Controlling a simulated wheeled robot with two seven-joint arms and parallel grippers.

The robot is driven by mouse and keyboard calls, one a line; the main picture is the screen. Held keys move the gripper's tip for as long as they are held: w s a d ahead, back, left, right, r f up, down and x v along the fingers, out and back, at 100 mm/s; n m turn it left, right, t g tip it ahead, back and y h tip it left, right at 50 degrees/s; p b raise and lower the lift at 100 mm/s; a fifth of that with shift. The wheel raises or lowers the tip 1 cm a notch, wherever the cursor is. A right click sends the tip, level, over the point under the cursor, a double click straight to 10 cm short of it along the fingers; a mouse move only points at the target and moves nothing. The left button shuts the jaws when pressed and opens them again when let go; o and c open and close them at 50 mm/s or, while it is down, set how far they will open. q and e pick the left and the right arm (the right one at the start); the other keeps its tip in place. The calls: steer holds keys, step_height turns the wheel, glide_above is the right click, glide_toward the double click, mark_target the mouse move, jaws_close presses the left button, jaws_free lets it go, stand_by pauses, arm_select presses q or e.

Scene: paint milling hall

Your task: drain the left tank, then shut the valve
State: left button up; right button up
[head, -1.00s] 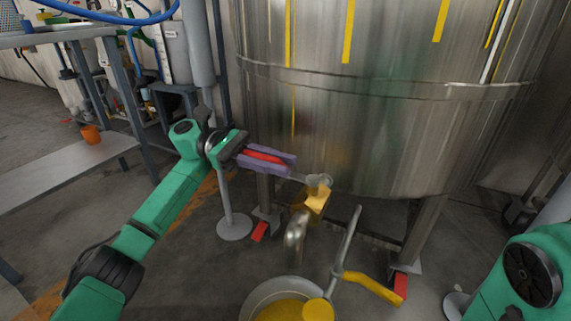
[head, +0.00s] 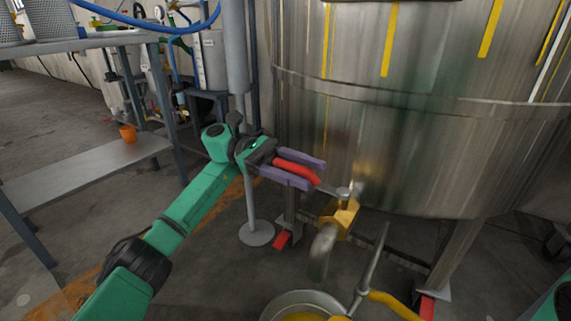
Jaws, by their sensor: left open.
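The steel tank (head: 430,150) fills the upper right of the head view. A yellow valve body (head: 341,217) sits under its lower edge, with a curved metal spout (head: 322,250) pointing down. The valve's red handle (head: 292,170) reaches left and lies between the purple fingers of my left gripper (head: 317,175). That gripper is open around the handle; whether a finger touches it I cannot tell. Below the spout is a round metal vessel (head: 272,308) with yellow inside, partly cut off by the frame. My right gripper is out of view.
A grey shelf (head: 90,175) with an orange cup (head: 128,133) stands at left. A grey post on a round base (head: 257,234) stands behind my left gripper. A metal bar (head: 374,258) with a yellow lower part (head: 393,302) rises beside the vessel. Tank legs stand on the floor.

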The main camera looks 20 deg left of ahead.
mark_target(276, 161)
arm_select(q)
steer(key=a, duration=0.2)
steer(key=w+a, duration=0.1)
steer(key=a, duration=0.5)
steer(key=shift+w+a+r, duration=0.1)
steer(key=shift+w+a, duration=0.15)
steer(key=shift+w, duration=0.05)
steer(key=shift+w+a, duration=0.2)
steer(key=shift+a, duration=1)
